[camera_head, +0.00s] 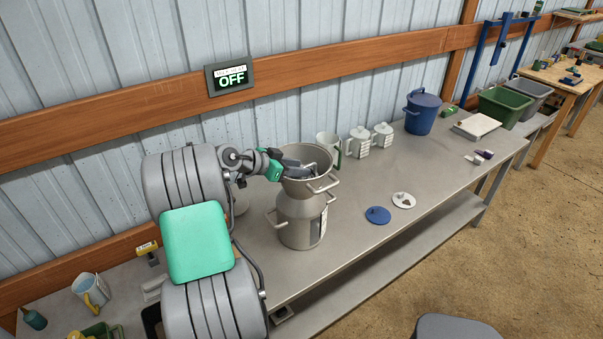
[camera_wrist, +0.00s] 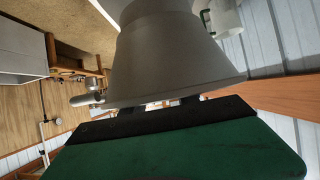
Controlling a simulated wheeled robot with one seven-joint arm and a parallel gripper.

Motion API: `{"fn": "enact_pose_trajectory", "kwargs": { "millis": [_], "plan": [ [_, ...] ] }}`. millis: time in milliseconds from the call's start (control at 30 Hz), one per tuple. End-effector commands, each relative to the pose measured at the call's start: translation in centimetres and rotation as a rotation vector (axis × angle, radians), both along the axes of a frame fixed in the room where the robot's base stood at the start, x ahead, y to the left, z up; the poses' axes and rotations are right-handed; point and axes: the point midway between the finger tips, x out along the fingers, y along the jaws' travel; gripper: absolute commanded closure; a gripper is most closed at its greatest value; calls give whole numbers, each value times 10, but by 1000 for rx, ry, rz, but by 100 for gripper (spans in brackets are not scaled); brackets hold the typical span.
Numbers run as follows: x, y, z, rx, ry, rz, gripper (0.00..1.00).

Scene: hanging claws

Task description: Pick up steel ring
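A wide steel funnel-like bowl (camera_head: 309,186) with side handles sits on top of a steel can (camera_head: 300,222) on the bench. My gripper (camera_head: 301,168) reaches over the bowl's left rim, its fingertips at or inside the bowl's mouth. In the wrist view, the large grey flared body of the bowl (camera_wrist: 175,50) fills the middle, right beyond the fingers. Only short dark bits of my fingers show there, so their gap is hidden. I cannot clearly make out the steel ring; small grey parts inside the bowl are too small to identify.
A blue lidded pot (camera_head: 422,113), several pale jugs (camera_head: 358,142), a blue lid (camera_head: 378,215) and a white disc (camera_head: 403,200) stand or lie on the steel bench (camera_head: 345,240). A wall sign (camera_head: 230,76) reads OFF.

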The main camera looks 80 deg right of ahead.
Motion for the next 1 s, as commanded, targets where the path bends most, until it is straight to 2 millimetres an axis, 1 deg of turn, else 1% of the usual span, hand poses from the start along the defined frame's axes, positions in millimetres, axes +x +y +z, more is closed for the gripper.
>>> {"fn": "enact_pose_trajectory", "kwargs": {
  "millis": [33,67,467,1000],
  "plan": [
    [0,0,0,0,0,0,65],
    [0,0,0,0,0,0,67],
    [0,0,0,1,1,0,100],
    [0,0,1,-1,1,0,100]
  ]
}}
